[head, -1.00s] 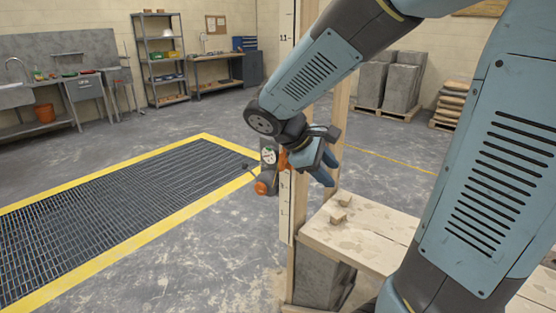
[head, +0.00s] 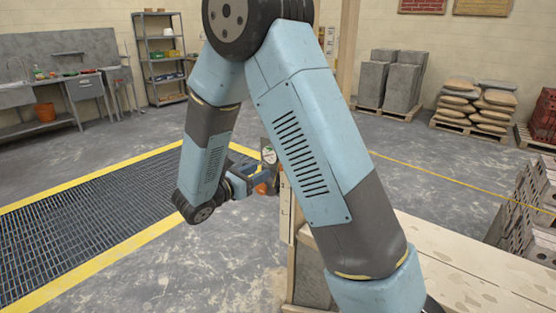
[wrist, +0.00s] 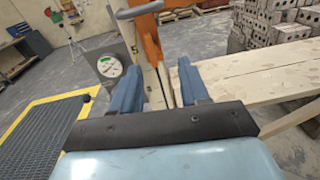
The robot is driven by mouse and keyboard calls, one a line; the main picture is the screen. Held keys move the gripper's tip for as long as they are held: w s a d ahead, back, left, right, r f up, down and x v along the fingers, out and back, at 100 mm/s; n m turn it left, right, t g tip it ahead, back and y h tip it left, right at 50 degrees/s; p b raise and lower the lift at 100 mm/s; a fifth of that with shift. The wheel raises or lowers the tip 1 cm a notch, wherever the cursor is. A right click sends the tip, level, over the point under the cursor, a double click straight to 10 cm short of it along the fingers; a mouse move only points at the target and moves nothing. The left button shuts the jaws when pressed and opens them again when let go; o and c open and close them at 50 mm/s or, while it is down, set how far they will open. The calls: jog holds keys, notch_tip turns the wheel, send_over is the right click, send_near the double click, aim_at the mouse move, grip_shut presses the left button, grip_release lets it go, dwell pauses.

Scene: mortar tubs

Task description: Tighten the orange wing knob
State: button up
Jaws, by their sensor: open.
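My gripper (wrist: 160,76) is open, with two blue fingers spread apart in the wrist view. Beyond and between them rises an orange part (wrist: 151,46) with a grey bar across its top; I cannot tell how much of it is the wing knob. A grey unit with a round white dial (wrist: 109,67) stands just left of it. In the head view, my gripper (head: 247,170) points right at the dial unit (head: 268,154) on the wooden post. A rounded orange piece (head: 262,188) shows just below the gripper, partly hidden. Contact cannot be told.
A wooden bench top (head: 470,270) lies at the right, also in the wrist view (wrist: 262,78). A yellow-edged floor grating (head: 90,225) lies left. Grey blocks (head: 530,205) are stacked right. My arm hides much of the post.

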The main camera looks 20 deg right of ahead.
jog(key=w+d+f+n+t, duration=0.1)
jog(key=w+d, duration=0.7)
jog(key=d, duration=0.1)
jog(key=shift+w+d, duration=0.3)
jog(key=shift+w, duration=0.1)
jog(key=shift+c, duration=0.3)
grip_shut()
dwell(0.3)
